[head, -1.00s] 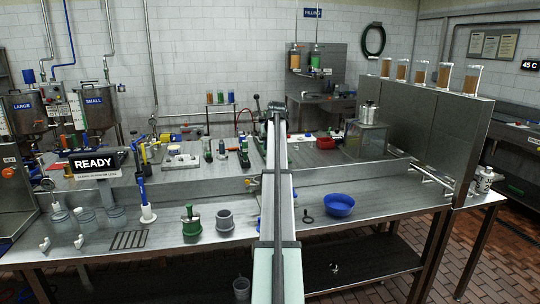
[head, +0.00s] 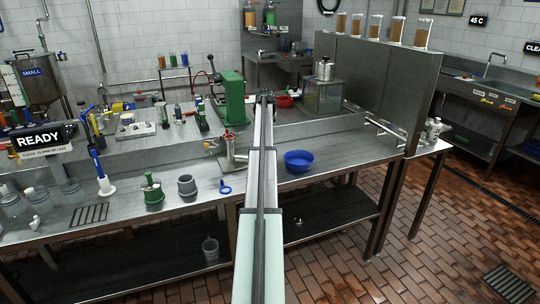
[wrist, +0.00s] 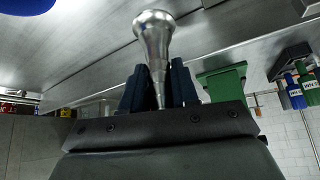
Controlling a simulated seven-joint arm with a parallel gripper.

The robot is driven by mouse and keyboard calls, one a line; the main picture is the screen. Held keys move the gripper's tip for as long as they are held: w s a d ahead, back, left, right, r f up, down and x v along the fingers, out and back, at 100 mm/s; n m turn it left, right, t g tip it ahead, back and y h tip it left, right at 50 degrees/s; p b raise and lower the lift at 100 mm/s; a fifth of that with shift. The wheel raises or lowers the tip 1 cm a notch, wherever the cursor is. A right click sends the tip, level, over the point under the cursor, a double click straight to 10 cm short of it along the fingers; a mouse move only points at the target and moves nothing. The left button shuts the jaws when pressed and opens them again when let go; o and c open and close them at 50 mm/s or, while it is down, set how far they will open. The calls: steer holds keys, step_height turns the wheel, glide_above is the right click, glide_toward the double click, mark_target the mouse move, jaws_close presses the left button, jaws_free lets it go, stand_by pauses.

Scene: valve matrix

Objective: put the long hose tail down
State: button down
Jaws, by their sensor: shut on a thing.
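The long hose tail (wrist: 154,42) is a shiny metal piece with a flared round end and a narrow tapering stem. In the wrist view my gripper (wrist: 160,92) is shut on its stem, with the flared end sticking out past the dark fingers. A steel surface lies behind the hose tail; I cannot tell whether they touch. In the head view my arm reaches away over the steel bench (head: 340,172), and the fingers and hose tail cannot be made out at its far end.
A blue bowl (head: 299,161) stands right of my arm. A metal fitting on a stand (head: 231,155), a green press (head: 231,98) and a blue ring (head: 225,188) are left of it. A tall steel panel (head: 385,90) rises at the right. The bench right of the bowl is mostly clear.

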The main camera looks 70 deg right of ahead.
steer(key=shift+s+d+r+m+g, duration=0.2)
steer(key=shift+s+d+m+g, duration=0.1)
steer(key=shift+d+m, duration=0.2)
steer(key=shift+s+d+r+m+g, duration=0.2)
steer(key=shift+d+m+g, duration=0.15)
steer(key=shift+m, duration=0.25)
steer(key=shift+s+d+f+m+g+h, duration=0.15)
steer(key=shift+f+m, duration=0.3)
steer(key=shift+f, duration=1.15)
steer(key=shift+d+f+m+g+h, duration=0.1)
steer(key=shift+f+m+g, duration=0.25)
steer(key=shift+f, duration=1.25)
steer(key=shift+s+d+f+m+g+h, duration=0.15)
steer(key=shift+f+m, duration=0.35)
steer(key=shift+f, duration=1.1)
steer(key=shift+w+a+f, duration=0.1)
steer(key=shift+f, duration=0.05)
steer(key=c, duration=0.8)
jaws_free()
steer(key=shift+c, duration=0.2)
steer(key=v, duration=1.2)
steer(key=shift+r, duration=0.25)
